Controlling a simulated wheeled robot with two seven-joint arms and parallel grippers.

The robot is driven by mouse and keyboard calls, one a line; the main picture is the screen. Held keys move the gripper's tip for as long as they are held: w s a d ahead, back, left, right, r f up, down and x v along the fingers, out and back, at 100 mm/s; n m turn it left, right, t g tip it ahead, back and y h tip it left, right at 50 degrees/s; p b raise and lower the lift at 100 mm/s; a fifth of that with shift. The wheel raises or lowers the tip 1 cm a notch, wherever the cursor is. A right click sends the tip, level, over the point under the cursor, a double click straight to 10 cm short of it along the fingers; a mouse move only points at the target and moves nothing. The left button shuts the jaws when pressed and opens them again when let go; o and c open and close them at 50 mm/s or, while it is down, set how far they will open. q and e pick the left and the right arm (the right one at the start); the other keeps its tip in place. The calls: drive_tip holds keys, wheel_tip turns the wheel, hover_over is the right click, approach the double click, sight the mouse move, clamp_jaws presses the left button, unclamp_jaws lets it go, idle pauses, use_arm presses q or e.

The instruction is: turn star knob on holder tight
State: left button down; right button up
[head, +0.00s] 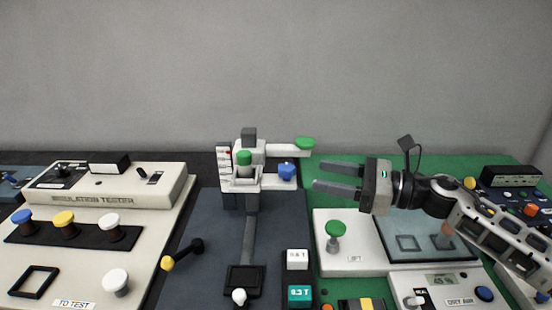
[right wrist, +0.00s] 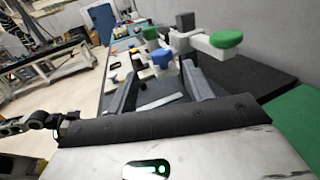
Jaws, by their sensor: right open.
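The holder (head: 246,178) is a white and grey upright fixture on a dark mat, with a green cap on it and a white arm ending in a green pad (head: 304,143). The blue star knob (head: 286,170) sits on the holder's right side. My right gripper (head: 316,176) is open and empty, its fingers pointing left at the knob from a short distance to the right. In the right wrist view the blue knob (right wrist: 162,59) appears between the two fingers, beyond their tips; no contact shows. My left gripper is out of view.
An insulation tester (head: 110,185) with coloured knobs stands at the left. A white panel with a green knob (head: 335,229) and a glass-topped unit (head: 425,232) lie below my right arm. A black lever with a yellow ball (head: 183,253) stands on the dark mat.

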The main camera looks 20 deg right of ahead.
sight(277, 178)
drive_tip(key=p+x, duration=0.3)
drive_tip(key=x, duration=0.7)
drive_tip(key=shift+w+a, duration=0.3)
drive_tip(key=shift+w, duration=0.05)
drive_tip(key=c, duration=1)
